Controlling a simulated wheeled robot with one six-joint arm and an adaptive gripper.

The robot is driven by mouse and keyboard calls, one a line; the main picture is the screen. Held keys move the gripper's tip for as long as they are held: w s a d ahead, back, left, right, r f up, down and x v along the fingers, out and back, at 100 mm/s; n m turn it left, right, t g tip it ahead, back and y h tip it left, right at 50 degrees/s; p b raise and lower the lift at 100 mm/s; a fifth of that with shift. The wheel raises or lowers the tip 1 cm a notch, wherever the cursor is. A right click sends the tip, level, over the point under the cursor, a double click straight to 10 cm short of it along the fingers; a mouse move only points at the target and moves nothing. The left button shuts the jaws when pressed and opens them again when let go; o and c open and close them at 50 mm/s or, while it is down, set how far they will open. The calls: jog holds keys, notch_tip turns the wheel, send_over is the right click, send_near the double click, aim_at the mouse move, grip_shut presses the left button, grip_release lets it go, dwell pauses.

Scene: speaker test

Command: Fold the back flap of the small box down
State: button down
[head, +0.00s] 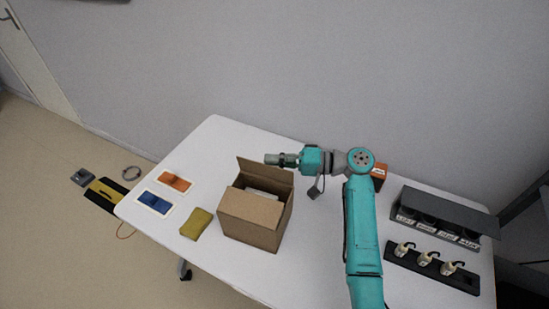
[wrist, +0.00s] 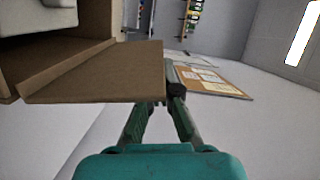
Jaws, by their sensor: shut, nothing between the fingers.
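The small brown cardboard box (head: 252,232) stands on the white table (head: 200,262). Its back flap (head: 263,174) sticks up from the back rim, and a lighter front flap (head: 249,207) lies over the front part of the opening. Something white (head: 262,191) shows inside. My gripper (head: 270,159) is shut and empty, pointing left at the upper edge of the back flap. In the wrist view a cardboard flap (wrist: 100,78) reaches across in front of my gripper (wrist: 170,88) and hides part of a finger. I cannot tell if they touch.
A mustard-coloured block (head: 196,223), a blue piece (head: 154,202) and an orange piece (head: 175,181) lie left of the box. At right stand a dark rack (head: 445,205) and a black strip with pale hooked items (head: 428,258). A wall is behind the table.

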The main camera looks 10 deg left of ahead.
jog(key=shift+s+a+n, duration=0.1)
jog(key=shift+s+n, duration=0.3)
jog(key=shift+n, duration=0.2)
jog(key=shift+s+a+n+t+h, duration=0.15)
jog(key=shift+s+n+t+h, duration=0.2)
jog(key=shift+s+n, duration=0.6)
jog(key=s+n, duration=0.1)
jog(key=n, duration=0.1)
jog(key=s+f+n+t+h, duration=0.1)
jog(key=n, duration=0.1)
jog(key=s+a+f+n, duration=0.1)
jog(key=n, duration=0.1)
jog(key=shift+s+f+t+h, duration=0.15)
jog(key=shift+s+t+h, duration=0.05)
jog(key=shift+t+h, duration=0.05)
jog(key=shift+s+f+n, duration=0.15)
jog(key=shift+f+n, duration=0.05)
jog(key=shift+n, duration=0.05)
jog(key=shift+s+f, duration=0.1)
jog(key=shift+f, duration=0.1)
